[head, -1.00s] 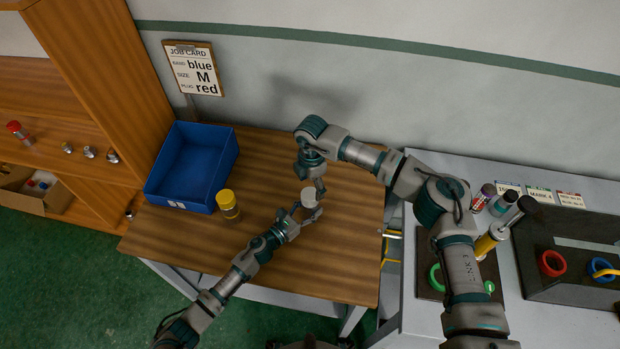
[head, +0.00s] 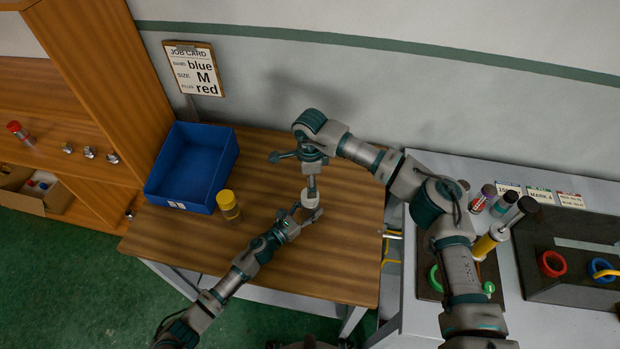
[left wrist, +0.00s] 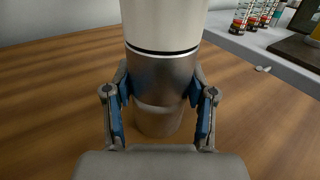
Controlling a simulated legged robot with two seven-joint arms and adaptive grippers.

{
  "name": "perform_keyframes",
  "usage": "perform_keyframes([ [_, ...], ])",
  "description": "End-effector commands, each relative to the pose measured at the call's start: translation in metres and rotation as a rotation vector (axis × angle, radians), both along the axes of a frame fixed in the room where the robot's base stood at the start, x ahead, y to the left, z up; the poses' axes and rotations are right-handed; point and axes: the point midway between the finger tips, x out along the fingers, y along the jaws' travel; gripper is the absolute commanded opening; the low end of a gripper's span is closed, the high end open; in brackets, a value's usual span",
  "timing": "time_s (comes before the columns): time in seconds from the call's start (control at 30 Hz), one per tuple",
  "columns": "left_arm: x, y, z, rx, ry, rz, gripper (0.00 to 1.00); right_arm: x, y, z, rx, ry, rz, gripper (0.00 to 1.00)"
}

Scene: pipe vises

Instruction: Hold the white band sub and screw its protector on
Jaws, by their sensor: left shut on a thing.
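The white band sub (left wrist: 160,78), a grey metal cylinder with a thin white ring near its top, stands upright between the fingers of my left gripper (left wrist: 160,110). In the head view my left gripper (head: 306,214) is shut on it over the wooden table. The off-white protector (left wrist: 165,22) sits directly over the sub's top; a dark line marks the joint, and thread engagement is hidden. It also shows in the head view (head: 309,195). My right gripper (head: 312,184) is directly above the protector, pointing down. Its finger spacing and contact are unclear.
A blue bin (head: 190,170) and a yellow-capped cylinder (head: 228,205) stand left on the wooden table (head: 190,245). The job card (head: 195,70) stands behind. The table front is clear.

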Motion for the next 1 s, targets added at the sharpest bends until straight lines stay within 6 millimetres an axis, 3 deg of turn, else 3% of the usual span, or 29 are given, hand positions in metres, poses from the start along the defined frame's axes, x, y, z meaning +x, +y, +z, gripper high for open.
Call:
perform_keyframes([
  [0.2,0.0005,0.0008,-0.0001,0.0,0.0,0.002,0.0,0.0002,0.0005,0.0035,0.0,0.002,0.509,0.77],
  [0.4,0.0004,0.0007,-0.0001,0.0,0.0,0.002,0.0,0.0004,0.0006,0.0052,0.001,0.003,0.793,0.77],
  [0.6,0.0004,0.0007,-0.0001,0.0,0.0,0.002,0.0,0.0004,0.0007,0.0057,0.001,0.004,0.877,0.77],
  [1.0,0.0004,0.0007,0.0,0.0,0.0,0.002,0.0,0.0,0.0005,-0.0026,0.002,0.006,0.876,0.77],
])
